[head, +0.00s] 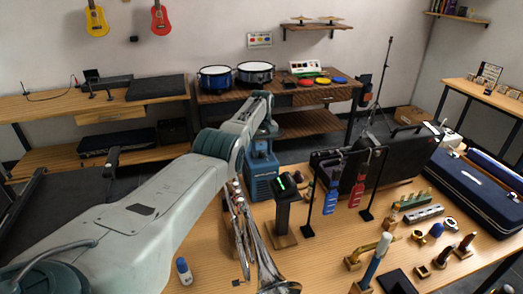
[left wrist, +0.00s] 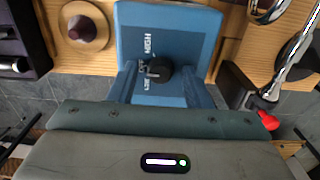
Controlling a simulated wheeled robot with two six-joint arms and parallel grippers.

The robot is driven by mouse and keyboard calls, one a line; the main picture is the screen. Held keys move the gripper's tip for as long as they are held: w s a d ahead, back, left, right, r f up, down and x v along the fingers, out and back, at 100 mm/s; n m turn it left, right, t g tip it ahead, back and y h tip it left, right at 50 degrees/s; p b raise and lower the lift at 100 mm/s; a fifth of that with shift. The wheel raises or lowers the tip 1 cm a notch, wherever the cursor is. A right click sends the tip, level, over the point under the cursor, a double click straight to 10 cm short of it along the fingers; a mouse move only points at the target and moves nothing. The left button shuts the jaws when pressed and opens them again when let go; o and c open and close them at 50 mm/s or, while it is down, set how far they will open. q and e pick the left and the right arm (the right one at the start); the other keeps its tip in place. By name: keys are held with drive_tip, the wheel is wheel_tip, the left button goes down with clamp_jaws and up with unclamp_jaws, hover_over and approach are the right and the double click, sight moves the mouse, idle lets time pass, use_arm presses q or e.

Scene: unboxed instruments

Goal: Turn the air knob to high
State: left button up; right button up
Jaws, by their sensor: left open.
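The blue box (head: 262,172) stands on the wooden table, below the end of my left arm. In the left wrist view the blue box (left wrist: 165,25) fills the top middle. Its black round air knob (left wrist: 157,72) sits on the blue face, with white lettering around it, partly readable as HIGH. A pale mark shows by the knob's left side; its exact setting is too small to tell. My left gripper (head: 266,130) is open and empty, just above the box, and close to the knob without visible contact. Its fingertips are hard to make out. My right gripper is not in view.
Hanging tools, a dark case (head: 405,150), and small brass parts crowd the table's right side.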

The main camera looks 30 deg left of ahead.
use_arm(q)
clamp_jaws()
idle(0.4)
drive_tip(key=m, duration=0.5)
drive_tip(key=shift+m, duration=0.4)
drive_tip(key=m, duration=0.5)
drive_tip(key=shift+m, duration=0.4)
unclamp_jaws()
